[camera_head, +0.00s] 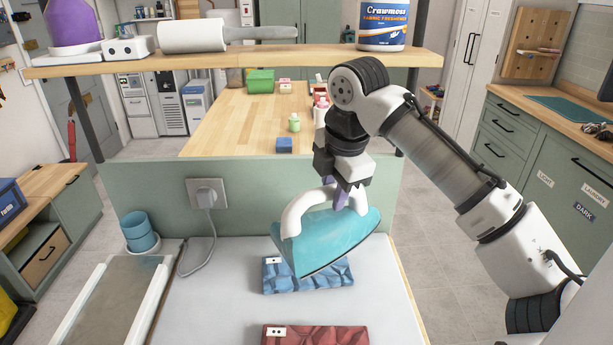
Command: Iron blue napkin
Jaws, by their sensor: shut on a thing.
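My gripper (341,192) is shut on the white handle of the teal iron (335,240). I cannot tell whether the iron touches the napkin.
A red wrinkled napkin (316,335) lies nearer on the pale surface (215,315). A wall outlet (207,193) with a plugged cord is behind, left. An overhead shelf (290,52) holds a lint roller (195,35) and a tub (381,25).

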